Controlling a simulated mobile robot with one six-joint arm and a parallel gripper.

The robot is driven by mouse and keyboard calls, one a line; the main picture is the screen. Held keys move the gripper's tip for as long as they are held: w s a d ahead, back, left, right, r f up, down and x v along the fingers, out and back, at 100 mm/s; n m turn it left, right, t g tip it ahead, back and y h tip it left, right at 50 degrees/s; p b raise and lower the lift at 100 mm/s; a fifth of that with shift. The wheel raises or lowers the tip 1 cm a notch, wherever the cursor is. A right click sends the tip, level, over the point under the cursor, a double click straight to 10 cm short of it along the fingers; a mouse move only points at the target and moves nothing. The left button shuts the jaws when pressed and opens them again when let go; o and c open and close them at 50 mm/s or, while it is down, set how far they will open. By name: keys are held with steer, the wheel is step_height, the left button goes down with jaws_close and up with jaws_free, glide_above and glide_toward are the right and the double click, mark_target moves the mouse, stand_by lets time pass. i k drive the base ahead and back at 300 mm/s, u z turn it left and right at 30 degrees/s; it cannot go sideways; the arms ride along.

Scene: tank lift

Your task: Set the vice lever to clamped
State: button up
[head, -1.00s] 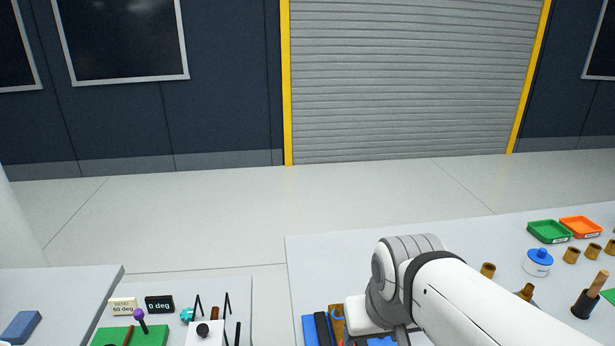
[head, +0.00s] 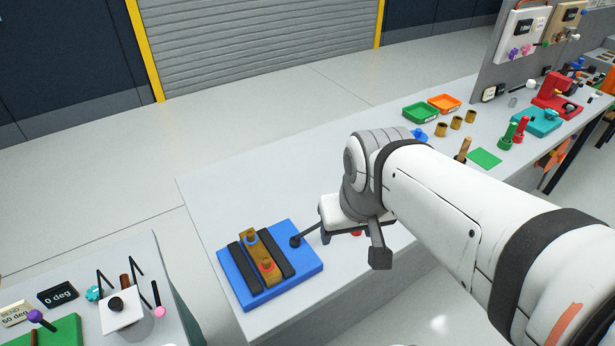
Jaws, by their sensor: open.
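The vice has a blue base plate (head: 238,284) on the near end of the long grey table, with two dark jaw bars and a brass-coloured piece (head: 260,258) between them. Its lever (head: 309,234) appears as a dark rod running from a dark round hub at the base's right side up and right toward my gripper. My gripper (head: 354,248) is open, to the right of the vice. A small red part (head: 356,233) shows between its fingers; it may be the lever's knob. The gripper hides part of the lever, and I cannot tell whether they touch.
A lower bench at left holds a "0 deg" sign (head: 58,294) and a white block (head: 121,315) with dark rods. Farther along the long table are green (head: 421,112) and orange trays (head: 444,103), brass cups and a red machine (head: 556,95). The table left of the vice is bare.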

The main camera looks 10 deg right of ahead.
mark_target(316, 226)
steer(key=z, duration=0.5)
steer(key=k, duration=1.6)
steer(key=u, duration=0.45)
steer(key=i, duration=1)
steer(key=u, duration=0.05)
